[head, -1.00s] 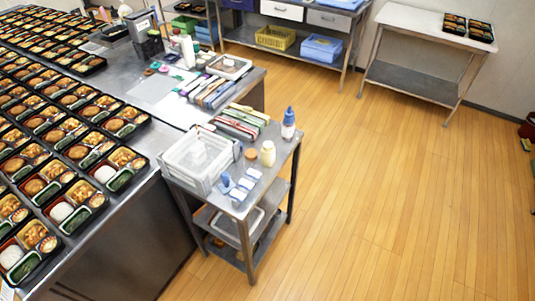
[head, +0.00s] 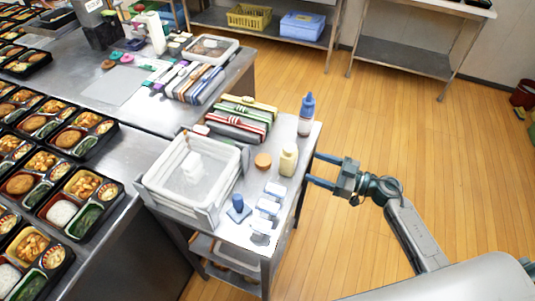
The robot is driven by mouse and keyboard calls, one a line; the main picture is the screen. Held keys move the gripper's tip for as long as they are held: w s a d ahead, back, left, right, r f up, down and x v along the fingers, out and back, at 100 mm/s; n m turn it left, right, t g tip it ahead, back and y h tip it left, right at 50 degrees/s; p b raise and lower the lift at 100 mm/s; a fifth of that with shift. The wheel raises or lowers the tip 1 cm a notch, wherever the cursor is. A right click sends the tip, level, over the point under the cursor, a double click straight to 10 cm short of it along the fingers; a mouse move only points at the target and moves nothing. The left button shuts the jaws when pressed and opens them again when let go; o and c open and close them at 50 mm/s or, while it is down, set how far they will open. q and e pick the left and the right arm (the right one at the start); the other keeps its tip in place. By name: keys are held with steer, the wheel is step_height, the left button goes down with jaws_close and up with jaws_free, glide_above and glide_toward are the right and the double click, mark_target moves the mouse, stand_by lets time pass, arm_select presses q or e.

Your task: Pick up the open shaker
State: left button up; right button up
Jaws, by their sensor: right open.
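A small pale yellow shaker (head: 288,160) stands upright near the right edge of the steel cart top (head: 246,190). A round orange-brown piece (head: 263,160), perhaps its lid, lies just left of it. The shaker's opening is too small to make out. My right gripper (head: 313,169) comes from the right at the cart's edge. Its two blue fingers are apart and point left toward the shaker, with nothing between them. They do not touch the shaker. My left gripper is out of view.
A blue-capped bottle (head: 306,114) stands behind the shaker at the cart's far corner. A clear bin (head: 155,183) takes up the left side. Several small white and blue pieces (head: 270,207) and a blue stamp-like item (head: 238,209) lie in front. Stacked coloured cases (head: 240,119) lie behind.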

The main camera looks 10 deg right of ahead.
mark_target(290, 157)
steer(key=shift+n+g, duration=0.4)
steer(key=a, duration=0.1)
steer(key=w+a+r+p, duration=0.1)
steer(key=a, duration=0.1)
steer(key=w+a, duration=0.1)
steer(key=a, duration=0.1)
steer(key=shift+r+p, duration=0.2)
steer(key=shift+p, duration=0.15)
steer(key=shift+w+a, duration=0.2)
steer(key=shift+a, duration=0.05)
steer(key=shift+w+a+r+p, duration=0.3)
steer(key=shift+w+a+p, duration=0.1)
steer(key=shift+a+p, duration=0.2)
steer(key=shift+w+a+r+p, duration=0.25)
steer(key=shift+w+a+p, duration=0.15)
steer(key=shift+a, duration=0.25)
steer(key=shift+w+a+f, duration=0.15)
steer(key=shift+w+a, duration=0.1)
steer(key=shift+a, duration=0.2)
steer(key=shift+w+a+f, duration=0.15)
steer(key=shift+w+a, duration=0.05)
steer(key=shift+a, duration=0.2)
steer(key=shift+w+a, duration=0.1)
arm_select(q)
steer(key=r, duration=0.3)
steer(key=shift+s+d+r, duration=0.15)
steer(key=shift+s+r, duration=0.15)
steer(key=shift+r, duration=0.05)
arm_select(e)
steer(key=c, duration=1.1)
